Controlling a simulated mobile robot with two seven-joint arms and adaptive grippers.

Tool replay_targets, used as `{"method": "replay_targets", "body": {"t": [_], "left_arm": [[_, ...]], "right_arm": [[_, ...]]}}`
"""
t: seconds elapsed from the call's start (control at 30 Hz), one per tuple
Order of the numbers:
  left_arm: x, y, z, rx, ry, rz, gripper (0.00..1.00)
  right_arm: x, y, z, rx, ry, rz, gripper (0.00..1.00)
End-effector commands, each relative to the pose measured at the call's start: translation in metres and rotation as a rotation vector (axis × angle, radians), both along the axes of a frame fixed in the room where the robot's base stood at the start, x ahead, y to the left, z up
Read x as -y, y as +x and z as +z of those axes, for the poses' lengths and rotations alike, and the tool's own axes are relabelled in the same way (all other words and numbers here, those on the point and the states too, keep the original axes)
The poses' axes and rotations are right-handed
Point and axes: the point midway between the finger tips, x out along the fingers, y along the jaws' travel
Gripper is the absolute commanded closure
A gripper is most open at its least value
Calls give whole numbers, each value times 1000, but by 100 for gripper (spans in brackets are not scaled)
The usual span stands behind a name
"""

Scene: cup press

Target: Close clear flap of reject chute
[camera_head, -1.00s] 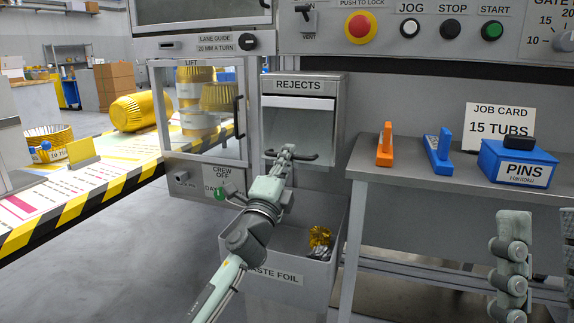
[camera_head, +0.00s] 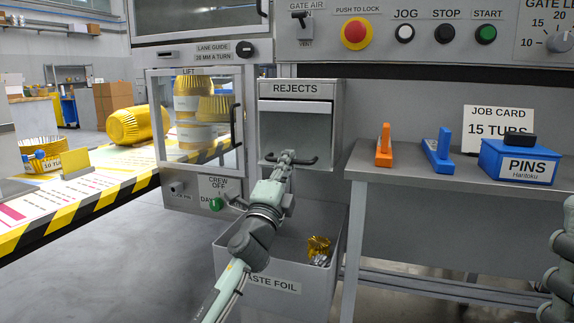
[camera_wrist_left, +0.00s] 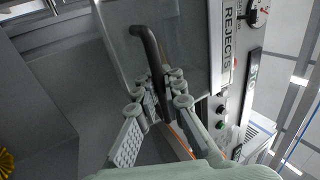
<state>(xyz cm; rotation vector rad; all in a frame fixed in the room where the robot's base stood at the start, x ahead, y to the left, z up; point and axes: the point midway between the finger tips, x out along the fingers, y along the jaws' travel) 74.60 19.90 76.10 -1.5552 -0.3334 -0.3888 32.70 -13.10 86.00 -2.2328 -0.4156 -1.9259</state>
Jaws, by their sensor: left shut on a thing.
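The reject chute is the grey box under the REJECTS label (camera_head: 291,88) in the head view. Its clear flap (camera_head: 296,130) hangs below the label, with a dark bar handle (camera_head: 309,160) near its lower edge. I cannot tell how much gap is left behind the flap. My left gripper (camera_head: 287,157) is shut on the handle. The wrist view shows its fingers (camera_wrist_left: 164,88) on both sides of the curved dark handle (camera_wrist_left: 149,48), in front of the flap (camera_wrist_left: 185,45). My right gripper is out of view; only links of that arm show at the right edge.
A waste foil bin (camera_head: 272,285) stands below the chute, with crumpled foil (camera_head: 318,247) inside. Left is a clear lift door (camera_head: 195,120) and a striped conveyor. Right is a grey table (camera_head: 440,170) with an orange part, a blue part and a PINS box (camera_head: 518,162).

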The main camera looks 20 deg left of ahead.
Motion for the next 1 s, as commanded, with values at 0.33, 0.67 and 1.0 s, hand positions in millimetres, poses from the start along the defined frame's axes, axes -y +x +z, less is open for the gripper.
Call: {"method": "replay_targets", "body": {"t": [0.33,0.67,1.0], "left_arm": [[-2,3,-1,-2,0,5,100],[-3,3,-1,-3,0,5,100],[-1,3,-1,-1,0,2,81]], "right_arm": [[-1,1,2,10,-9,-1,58],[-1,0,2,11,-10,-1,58],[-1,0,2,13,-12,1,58]]}}
